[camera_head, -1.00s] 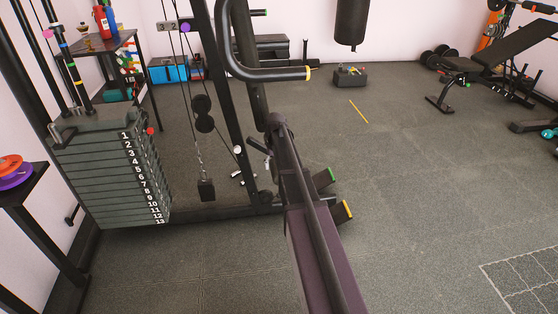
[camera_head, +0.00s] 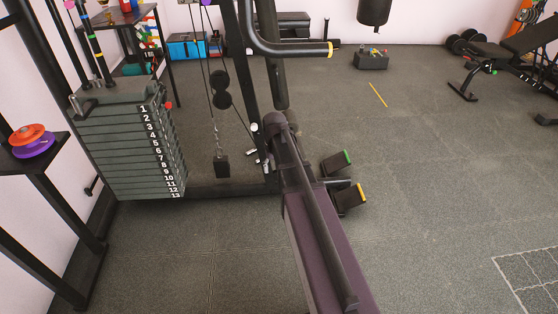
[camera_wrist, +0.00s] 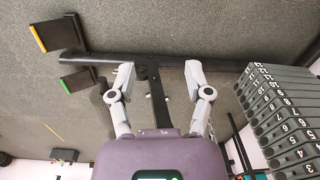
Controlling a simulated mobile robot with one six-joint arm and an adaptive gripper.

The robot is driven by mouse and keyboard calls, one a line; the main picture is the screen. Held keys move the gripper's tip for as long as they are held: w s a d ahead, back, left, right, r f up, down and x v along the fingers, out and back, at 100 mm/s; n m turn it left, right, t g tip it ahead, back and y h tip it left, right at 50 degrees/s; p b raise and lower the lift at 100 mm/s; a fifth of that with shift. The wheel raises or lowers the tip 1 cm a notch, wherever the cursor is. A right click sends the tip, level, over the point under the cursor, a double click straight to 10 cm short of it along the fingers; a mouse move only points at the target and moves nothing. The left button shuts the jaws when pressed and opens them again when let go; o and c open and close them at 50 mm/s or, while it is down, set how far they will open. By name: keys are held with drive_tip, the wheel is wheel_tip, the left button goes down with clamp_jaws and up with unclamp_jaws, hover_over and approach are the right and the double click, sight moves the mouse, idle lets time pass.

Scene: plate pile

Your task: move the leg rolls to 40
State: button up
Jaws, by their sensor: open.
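One has a green end (camera_head: 336,164), the other a yellow end (camera_head: 347,199). In the wrist view they show at upper left, the yellow-ended one (camera_wrist: 54,34) above the green-ended one (camera_wrist: 78,80). My gripper (camera_wrist: 158,70) has its two grey fingers spread wide, with nothing between them in contact that I can see. In the head view my purple arm mostly hides it. I see no mark reading 40.
A numbered weight stack (camera_head: 133,150) stands left of my arm, and at right in the wrist view (camera_wrist: 280,115). A dark handle (camera_head: 290,48) juts out above. A side table (camera_head: 35,158) holds coloured discs. Floor to the right is mostly clear.

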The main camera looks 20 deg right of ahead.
drive_tip(key=s+a, duration=0.5)
drive_tip(key=s, duration=0.2)
drive_tip(key=shift+s+a+f+n, duration=0.2)
drive_tip(key=shift+s+a+n, duration=0.15)
drive_tip(key=shift+a+n, duration=0.05)
drive_tip(key=s+a, duration=0.4)
drive_tip(key=s, duration=0.4)
wheel_tip(320, 180, up, 38)
drive_tip(key=w+p, duration=0.1)
drive_tip(key=p, duration=3.6)
drive_tip(key=shift+n, duration=0.4)
drive_tip(key=shift+d+f, duration=0.1)
drive_tip(key=shift+d, duration=0.05)
